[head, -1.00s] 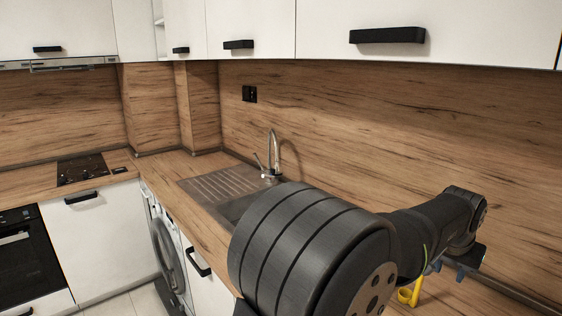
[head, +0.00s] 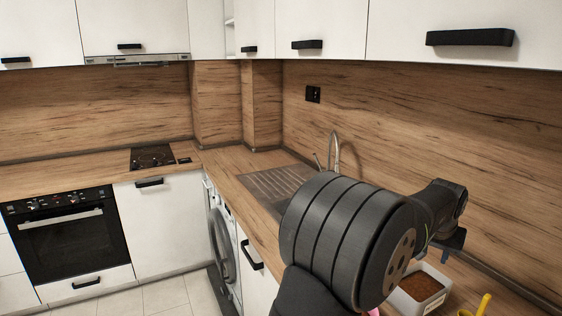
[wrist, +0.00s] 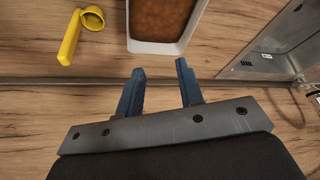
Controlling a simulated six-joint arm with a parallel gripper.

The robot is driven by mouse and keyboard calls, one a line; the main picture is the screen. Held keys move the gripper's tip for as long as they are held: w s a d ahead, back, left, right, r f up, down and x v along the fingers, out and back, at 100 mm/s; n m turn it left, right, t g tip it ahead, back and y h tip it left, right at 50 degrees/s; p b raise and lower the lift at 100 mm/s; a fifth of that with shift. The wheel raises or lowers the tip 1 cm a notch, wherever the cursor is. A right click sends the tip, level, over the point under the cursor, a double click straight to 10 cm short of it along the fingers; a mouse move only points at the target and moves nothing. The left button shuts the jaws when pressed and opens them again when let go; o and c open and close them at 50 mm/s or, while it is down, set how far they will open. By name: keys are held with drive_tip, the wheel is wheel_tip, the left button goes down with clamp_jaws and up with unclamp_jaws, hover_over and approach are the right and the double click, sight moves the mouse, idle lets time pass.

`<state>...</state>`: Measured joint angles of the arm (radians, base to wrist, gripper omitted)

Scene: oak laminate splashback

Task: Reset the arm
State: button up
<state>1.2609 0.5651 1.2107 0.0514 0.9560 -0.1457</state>
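My gripper (wrist: 160,88) shows in the wrist view with its two blue fingers apart and nothing between them. It is above the wooden worktop, close to a white tub (wrist: 158,46) of brown contents. In the head view my arm hides most of the gripper; a blue finger part (head: 450,240) shows near the splashback, behind the tub (head: 425,296).
A yellow scoop-like item (wrist: 76,40) lies on the worktop beside the tub. The sink (wrist: 275,55) is to the right in the wrist view. In the head view the tap (head: 335,152) stands behind my arm, and white wall cabinets (head: 440,20) hang above.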

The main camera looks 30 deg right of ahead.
drive_tip(key=w+a+f+n, duration=0.1)
drive_tip(key=w+a+n, duration=0.1)
drive_tip(key=w+a, duration=0.5)
drive_tip(key=w+a+f+n+t+y, duration=0.1)
drive_tip(key=w+a+n, duration=0.2)
drive_tip(key=w+a, duration=0.4)
drive_tip(key=w+a+f+n+t+y, duration=0.1)
drive_tip(key=w+a, duration=0.6)
drive_tip(key=w, duration=1)
drive_tip(key=shift+w+a+f+n, duration=0.2)
drive_tip(key=shift+w+f+n, duration=0.2)
drive_tip(key=shift+n, duration=0.4)
